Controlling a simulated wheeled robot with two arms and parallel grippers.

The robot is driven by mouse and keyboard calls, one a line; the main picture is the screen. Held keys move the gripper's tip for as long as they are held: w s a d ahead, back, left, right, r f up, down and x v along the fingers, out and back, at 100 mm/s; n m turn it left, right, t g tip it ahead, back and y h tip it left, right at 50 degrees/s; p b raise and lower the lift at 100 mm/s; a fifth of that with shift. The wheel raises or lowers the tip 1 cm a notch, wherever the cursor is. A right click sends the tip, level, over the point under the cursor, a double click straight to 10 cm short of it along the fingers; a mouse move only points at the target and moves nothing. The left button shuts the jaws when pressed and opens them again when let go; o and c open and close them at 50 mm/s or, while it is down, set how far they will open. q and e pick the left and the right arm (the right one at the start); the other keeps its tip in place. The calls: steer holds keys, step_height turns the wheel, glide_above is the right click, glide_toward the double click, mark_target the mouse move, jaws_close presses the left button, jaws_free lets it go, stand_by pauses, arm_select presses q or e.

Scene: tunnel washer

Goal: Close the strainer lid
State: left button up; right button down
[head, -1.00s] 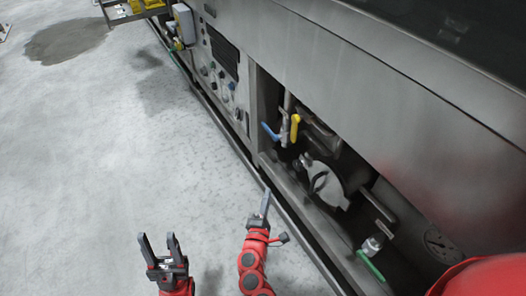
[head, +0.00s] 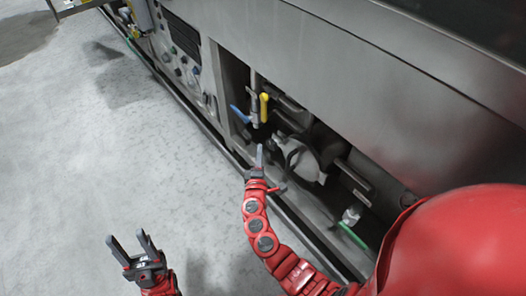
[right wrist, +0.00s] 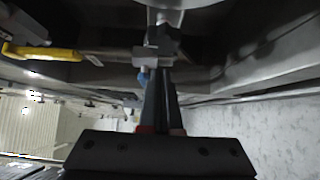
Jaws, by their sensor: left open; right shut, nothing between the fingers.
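The strainer lid (head: 303,163) is a pale grey disc with a dark curved handle or clamp across it, in the machine's open recess in the head view. I cannot tell how far it stands open. My right gripper (head: 259,154) is shut and empty, its fingers pointing up just left of the lid at the recess opening, seemingly apart from it. Its closed fingers (right wrist: 160,98) show in the right wrist view, with a pale curved edge at the top that may be the lid. My left gripper (head: 128,244) is open and empty over the floor, well away from the machine.
A blue valve lever (head: 240,114) and a yellow one (head: 264,107) stand just above my right gripper. A green-handled valve (head: 353,236) sits low at the right of the recess. A control panel (head: 183,60) is further left. The floor on the left is clear.

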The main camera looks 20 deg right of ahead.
steer(key=shift+w+d, duration=0.3)
steer(key=shift+d, duration=0.5)
